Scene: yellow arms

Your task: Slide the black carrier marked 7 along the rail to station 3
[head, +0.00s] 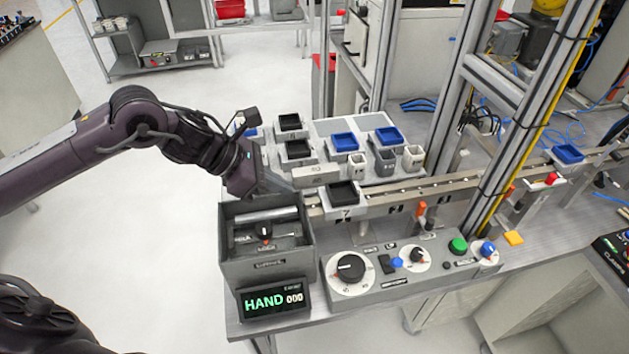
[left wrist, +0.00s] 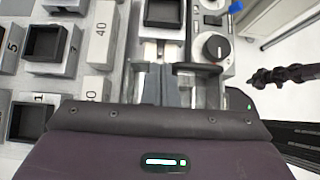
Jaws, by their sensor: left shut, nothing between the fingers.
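The black carrier marked 7 (head: 343,194) sits on a grey base at the left end of the rail (head: 410,193). Its black tray also shows at the top of the left wrist view (left wrist: 164,12). Dark station plates line the rail's front side; their numbers are too small to read surely. My left gripper (head: 290,188) is shut and empty, just left of the carrier, over the rail's end. In the left wrist view its fingers (left wrist: 172,85) point toward the carrier, with a small gap apparent. My right gripper is not in view.
A block marked 40 (head: 316,175) and several numbered black and blue trays stand behind the rail. A grey box (head: 268,262) and a control panel with knobs (head: 385,276) stand in front. A blue-topped carrier (head: 568,153) sits far right. A frame post (head: 525,120) rises beside the rail.

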